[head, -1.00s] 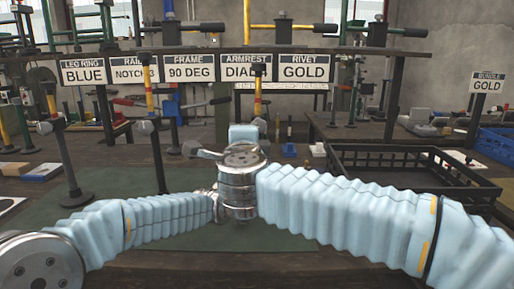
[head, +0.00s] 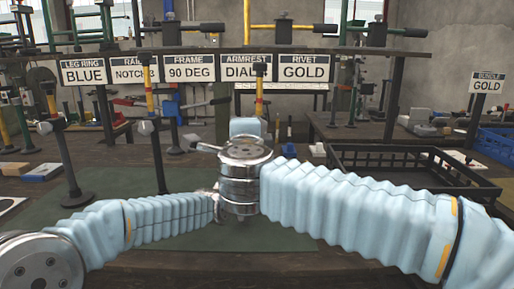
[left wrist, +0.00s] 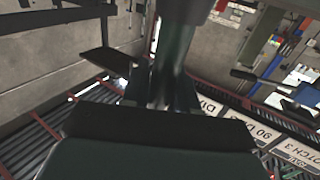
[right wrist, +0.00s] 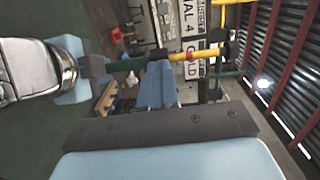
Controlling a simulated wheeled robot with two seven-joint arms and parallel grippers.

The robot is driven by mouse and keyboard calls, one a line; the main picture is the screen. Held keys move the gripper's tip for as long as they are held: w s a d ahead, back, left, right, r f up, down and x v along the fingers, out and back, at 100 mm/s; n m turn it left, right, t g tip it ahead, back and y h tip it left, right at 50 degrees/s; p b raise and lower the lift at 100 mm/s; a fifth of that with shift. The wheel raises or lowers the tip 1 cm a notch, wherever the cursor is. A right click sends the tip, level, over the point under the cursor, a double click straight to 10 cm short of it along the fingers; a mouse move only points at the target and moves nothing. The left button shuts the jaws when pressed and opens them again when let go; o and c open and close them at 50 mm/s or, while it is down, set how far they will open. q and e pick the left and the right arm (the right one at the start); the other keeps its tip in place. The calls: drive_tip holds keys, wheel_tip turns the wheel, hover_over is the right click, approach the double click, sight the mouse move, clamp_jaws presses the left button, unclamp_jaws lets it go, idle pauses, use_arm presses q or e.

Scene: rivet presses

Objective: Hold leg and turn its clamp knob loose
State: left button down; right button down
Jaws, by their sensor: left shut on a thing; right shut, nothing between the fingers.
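In the left wrist view the dark tube (left wrist: 176,65) rises blurred from between the fingers. My right gripper (right wrist: 157,88) is shut and empty, its tips close beside the leg near the tube joint. Contact with the clamp knob cannot be told; the knob is hidden in the head view.
A black crate (head: 410,158) is at right. A sign rail (head: 200,52) crosses behind. The green mat (head: 110,215) has bare room at left.

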drive_tip(key=shift+w+a+f, duration=0.1)
drive_tip(key=shift+w, duration=2.3)
drive_tip(key=shift+d, duration=0.25)
drive_tip(key=shift+f, duration=0.25)
drive_tip(key=shift+f, duration=0.3)
drive_tip(key=shift+d, duration=0.1)
drive_tip(key=s, duration=0.6)
drive_tip(key=shift+a, duration=0.45)
